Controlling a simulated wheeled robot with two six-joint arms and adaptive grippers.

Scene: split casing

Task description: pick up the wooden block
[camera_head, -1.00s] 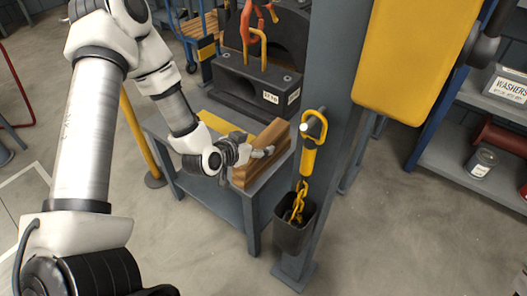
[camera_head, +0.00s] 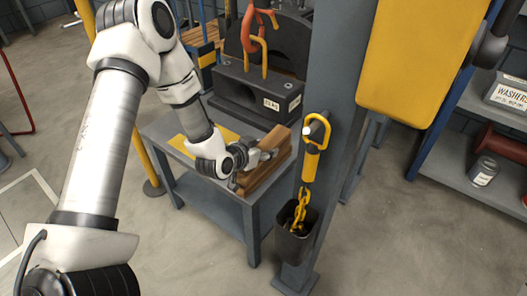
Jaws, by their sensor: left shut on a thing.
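The wooden block (camera_head: 275,140) is a brown block near the right end of a small grey table (camera_head: 160,131). My left gripper (camera_head: 267,156) comes in from the left and is shut on the block, with its fingers across the upper part. The gripper and wrist hide part of the block's left side. I cannot tell whether the block's underside touches the table. My right gripper is not in view.
A grey post (camera_head: 335,110) with a yellow handle and chain (camera_head: 310,160) over a black bin (camera_head: 294,240) stands close to the right. Shelves (camera_head: 450,170) are far right.

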